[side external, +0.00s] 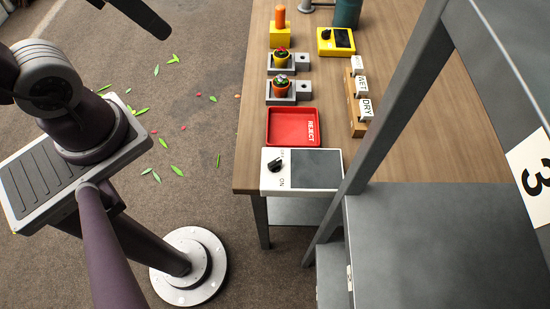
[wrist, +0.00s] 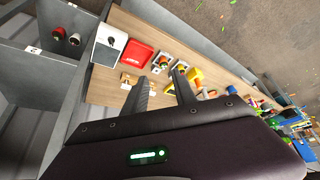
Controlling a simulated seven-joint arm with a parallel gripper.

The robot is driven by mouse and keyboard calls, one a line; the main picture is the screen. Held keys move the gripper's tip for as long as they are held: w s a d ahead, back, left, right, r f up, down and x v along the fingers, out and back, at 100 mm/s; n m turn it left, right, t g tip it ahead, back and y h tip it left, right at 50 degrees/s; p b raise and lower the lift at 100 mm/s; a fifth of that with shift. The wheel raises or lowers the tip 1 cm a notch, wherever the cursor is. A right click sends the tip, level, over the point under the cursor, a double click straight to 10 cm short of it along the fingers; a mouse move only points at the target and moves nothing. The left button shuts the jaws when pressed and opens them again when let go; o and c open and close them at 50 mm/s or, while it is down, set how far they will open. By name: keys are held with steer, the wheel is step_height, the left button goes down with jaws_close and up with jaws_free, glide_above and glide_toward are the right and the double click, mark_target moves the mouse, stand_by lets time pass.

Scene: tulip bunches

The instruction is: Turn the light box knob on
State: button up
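The light box (side external: 316,169) is a white box with a grey panel on the near left corner of the wooden table. Its black knob (side external: 275,165) sits on the left part of the top, with an ON label below and to its right. The panel looks dark grey and unlit. The light box (wrist: 104,54) also shows at the upper left of the wrist view. My gripper (wrist: 161,76) has its two fingers spread apart with nothing between them. It is above the table and apart from the light box and knob. The side view does not show the fingers.
A red REJECT tray (side external: 290,140) lies directly behind the light box. Potted flowers (side external: 282,84), a yellow box (side external: 336,41) and a wooden rack with tags (side external: 355,112) stand farther back. A grey metal frame (side external: 395,110) rises close to the box's right side.

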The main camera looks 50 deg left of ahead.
steer(key=w+d+f+g, duration=0.2)
steer(key=w+d+f, duration=0.1)
steer(key=w, duration=0.3)
steer(key=m+g, duration=0.2)
steer(key=g, duration=0.1)
glide_above(277, 161)
step_height(277, 161, down, 18)
steer(key=shift+f, duration=0.1)
step_height(277, 161, down, 6)
steer(key=shift+r, duration=0.1)
steer(key=shift+f, duration=0.5)
jaws_close()
